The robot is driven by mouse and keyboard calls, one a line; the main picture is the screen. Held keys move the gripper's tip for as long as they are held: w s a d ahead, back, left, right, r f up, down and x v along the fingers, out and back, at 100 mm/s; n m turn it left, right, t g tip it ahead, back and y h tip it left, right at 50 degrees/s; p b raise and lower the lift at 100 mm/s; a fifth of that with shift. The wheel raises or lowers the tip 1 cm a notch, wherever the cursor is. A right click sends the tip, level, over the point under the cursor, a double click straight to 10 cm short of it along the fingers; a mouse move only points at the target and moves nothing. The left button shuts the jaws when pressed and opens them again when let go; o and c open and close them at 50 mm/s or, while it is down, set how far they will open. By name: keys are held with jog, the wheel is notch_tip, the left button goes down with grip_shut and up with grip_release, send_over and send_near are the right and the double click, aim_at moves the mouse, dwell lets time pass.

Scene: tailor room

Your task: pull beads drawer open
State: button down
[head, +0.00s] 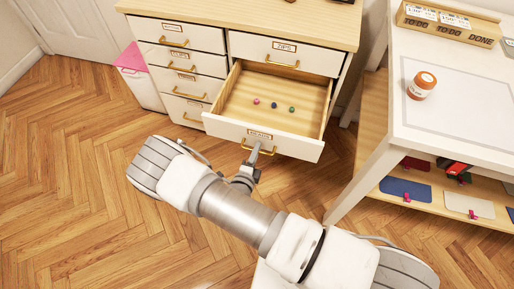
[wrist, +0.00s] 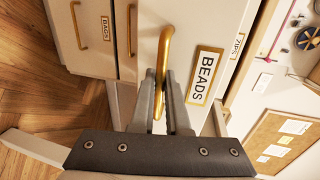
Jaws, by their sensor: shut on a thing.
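The beads drawer (head: 262,134) is pulled well out of the wooden-topped cabinet in the head view. Inside it lie a pink, a blue and a green bead (head: 274,105). In the wrist view its label (wrist: 206,76) reads BEADS, beside a brass bar handle (wrist: 167,48). My gripper (head: 252,160) is at the middle of the drawer front. In the wrist view, the fingers of my gripper (wrist: 168,82) are shut around the handle. The zips drawer (head: 285,53) above is closed.
A column of closed drawers (head: 180,58) stands on the left of the cabinet, with a pink-topped white bin (head: 136,76) beside it. Wooden floor (head: 80,180) is clear at the left.

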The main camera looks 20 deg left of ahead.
jog(key=c, duration=1.2)
grip_release()
jog(key=p+v, duration=0.1)
jog(key=v, duration=1.6)
jog(key=shift+s+p, duration=0.25)
jog(key=shift+p, duration=0.1)
